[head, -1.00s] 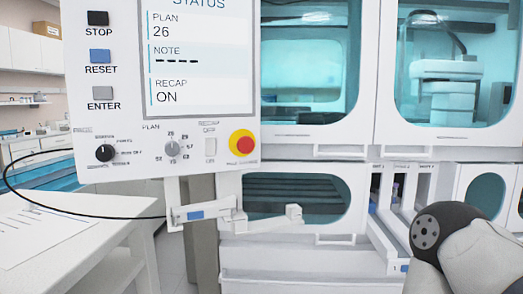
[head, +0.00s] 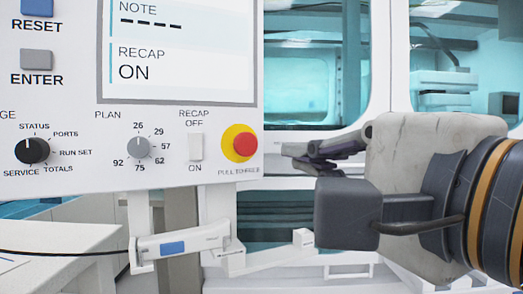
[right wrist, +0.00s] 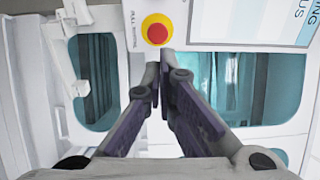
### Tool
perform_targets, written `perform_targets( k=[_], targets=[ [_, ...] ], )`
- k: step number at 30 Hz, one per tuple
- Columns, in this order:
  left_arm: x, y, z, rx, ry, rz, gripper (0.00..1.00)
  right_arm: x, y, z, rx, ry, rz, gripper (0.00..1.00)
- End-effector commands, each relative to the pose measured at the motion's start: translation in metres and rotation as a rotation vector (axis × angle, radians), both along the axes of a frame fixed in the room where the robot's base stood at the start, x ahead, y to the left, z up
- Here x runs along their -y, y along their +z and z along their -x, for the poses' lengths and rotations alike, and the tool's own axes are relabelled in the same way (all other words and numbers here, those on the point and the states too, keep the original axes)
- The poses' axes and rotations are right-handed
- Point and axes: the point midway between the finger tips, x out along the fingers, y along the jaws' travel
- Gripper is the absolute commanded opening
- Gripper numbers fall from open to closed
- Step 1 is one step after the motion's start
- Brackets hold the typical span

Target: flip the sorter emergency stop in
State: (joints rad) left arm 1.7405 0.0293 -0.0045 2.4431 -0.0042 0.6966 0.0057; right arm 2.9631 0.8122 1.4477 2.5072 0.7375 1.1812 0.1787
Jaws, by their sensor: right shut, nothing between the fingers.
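The emergency stop (head: 239,144) is a red mushroom button on a yellow round base at the lower right corner of the white control panel (head: 75,110). The label under it is partly legible and begins with "PULL TO". In the right wrist view the button (right wrist: 157,29) shows straight beyond the fingertips. My right gripper (head: 290,156) is shut and empty, pointing left at a spot just right of the button. In the right wrist view its dark fingers (right wrist: 163,62) meet just below the button; I cannot tell how small the gap is. My left gripper is not in view.
The panel also carries a white recap switch (head: 195,147), a grey plan knob (head: 138,148) and a black page knob (head: 32,151). A white jointed arm (head: 185,243) hangs below the panel. A glass-windowed machine (head: 310,80) stands behind. A white table (head: 50,245) is at lower left.

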Motion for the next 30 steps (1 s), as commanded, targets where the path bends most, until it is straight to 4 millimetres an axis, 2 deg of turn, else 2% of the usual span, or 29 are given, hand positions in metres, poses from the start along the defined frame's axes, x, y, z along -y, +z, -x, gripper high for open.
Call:
perform_targets(
  k=[8,12,15,24,30],
  targets=[
    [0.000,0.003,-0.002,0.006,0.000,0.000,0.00,-0.003,0.001,-0.005,0.000,0.000,0.002,0.00],
    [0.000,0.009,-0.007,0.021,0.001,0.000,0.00,-0.013,0.003,-0.027,0.002,0.000,0.005,0.00],
    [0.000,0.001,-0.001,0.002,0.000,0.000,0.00,-0.022,-0.002,-0.049,-0.005,-0.001,0.003,0.00],
    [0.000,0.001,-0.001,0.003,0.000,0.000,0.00,-0.048,0.003,-0.105,-0.003,0.001,0.003,0.00],
    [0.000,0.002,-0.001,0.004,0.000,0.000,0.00,-0.056,0.005,-0.125,-0.001,0.001,0.003,0.00]
  ],
)
